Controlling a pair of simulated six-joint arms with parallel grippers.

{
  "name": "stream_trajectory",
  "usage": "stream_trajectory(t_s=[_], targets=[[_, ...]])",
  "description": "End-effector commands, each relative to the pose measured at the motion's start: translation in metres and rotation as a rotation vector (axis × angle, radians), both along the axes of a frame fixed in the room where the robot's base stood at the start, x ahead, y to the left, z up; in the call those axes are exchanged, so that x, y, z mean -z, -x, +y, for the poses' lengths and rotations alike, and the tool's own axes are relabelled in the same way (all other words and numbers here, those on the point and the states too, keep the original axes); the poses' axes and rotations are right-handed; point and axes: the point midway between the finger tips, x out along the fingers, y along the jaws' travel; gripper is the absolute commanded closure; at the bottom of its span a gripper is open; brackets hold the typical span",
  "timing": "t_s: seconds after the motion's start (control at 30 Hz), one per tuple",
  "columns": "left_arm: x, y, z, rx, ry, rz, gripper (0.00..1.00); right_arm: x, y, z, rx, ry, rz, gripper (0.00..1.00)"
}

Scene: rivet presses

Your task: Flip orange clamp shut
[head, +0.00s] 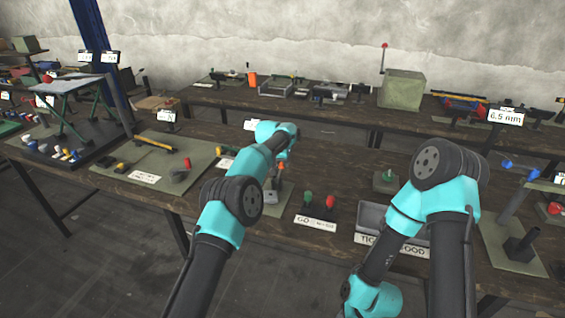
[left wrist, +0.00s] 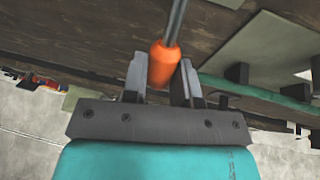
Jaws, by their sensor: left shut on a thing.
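The orange clamp handle (left wrist: 165,66) shows large in the left wrist view, with a grey metal rod running up from it. My left gripper (left wrist: 165,75) is shut on this handle, one finger on each side. In the head view the clamp (head: 271,196) is small and stands on a mat at the middle of the bench. My left gripper (head: 281,166) is over it there, and my arm hides part of the clamp. My right arm bends down at the right of the head view, and its gripper is not in view.
Right of the clamp stand a green button (head: 307,197) and a red button (head: 330,202) behind a sign. A grey tray (head: 372,214) sits farther right, partly behind my right arm. A mat with a yellow-handled tool (head: 155,144) lies at the left.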

Motion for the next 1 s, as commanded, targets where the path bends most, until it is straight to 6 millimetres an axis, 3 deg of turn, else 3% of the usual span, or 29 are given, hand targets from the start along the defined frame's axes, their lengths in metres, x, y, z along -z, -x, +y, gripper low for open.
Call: stream_trajectory(t_s=[1.0], targets=[[-0.026, 0.016, 0.008, -0.003, 0.12, -0.306, 1.0, 0.0, 0.0, 0.0, 0.0, 0.0, 0.0, 0.57]])
